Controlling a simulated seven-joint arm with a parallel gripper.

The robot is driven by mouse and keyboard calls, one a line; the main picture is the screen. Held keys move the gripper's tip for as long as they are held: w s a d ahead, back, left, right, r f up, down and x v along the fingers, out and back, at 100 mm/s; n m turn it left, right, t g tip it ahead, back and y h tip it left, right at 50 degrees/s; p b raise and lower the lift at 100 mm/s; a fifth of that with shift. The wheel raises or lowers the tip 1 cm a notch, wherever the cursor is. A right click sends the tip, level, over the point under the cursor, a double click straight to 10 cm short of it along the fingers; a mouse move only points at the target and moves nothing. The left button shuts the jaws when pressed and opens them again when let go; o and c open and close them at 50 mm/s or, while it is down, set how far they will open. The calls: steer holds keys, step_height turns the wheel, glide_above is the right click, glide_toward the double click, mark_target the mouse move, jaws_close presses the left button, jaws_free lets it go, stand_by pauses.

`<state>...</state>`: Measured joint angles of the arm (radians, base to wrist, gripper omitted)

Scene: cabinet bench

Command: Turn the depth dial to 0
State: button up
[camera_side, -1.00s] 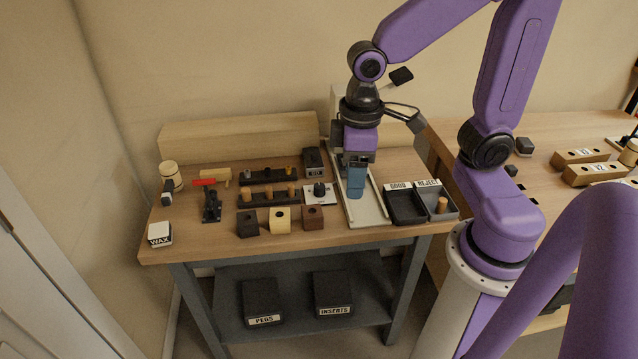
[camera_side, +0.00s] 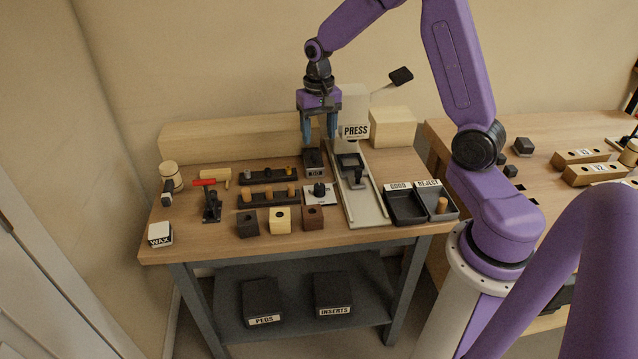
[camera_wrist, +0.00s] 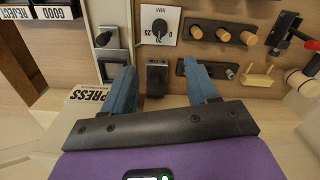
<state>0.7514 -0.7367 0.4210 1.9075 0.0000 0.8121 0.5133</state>
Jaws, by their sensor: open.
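The depth dial (camera_side: 319,192) is a black knob on a white plate, near the middle of the bench, left of the press track. In the wrist view the dial plate (camera_wrist: 150,33) shows at the top, with printed numbers and "MM". Its pointer setting is too small to read surely. My gripper (camera_side: 319,141) is open and empty, pointing down above and behind the dial, over a small black box (camera_side: 313,162). In the wrist view my gripper (camera_wrist: 163,70) has its two blue fingers spread, with the dial beyond them and apart from them.
The press (camera_side: 355,131) stands behind its track, right of my gripper. GOOD and REJECT trays (camera_side: 405,208) lie right of the track. Peg racks (camera_side: 268,196) lie left of the dial; several blocks (camera_side: 313,217) stand in front. The space directly above the dial is clear.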

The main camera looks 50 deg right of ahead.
mark_target(319, 185)
step_height(319, 185, down, 16)
steer(key=shift+f, duration=0.25)
stand_by(0.3)
steer(key=c, duration=1.1)
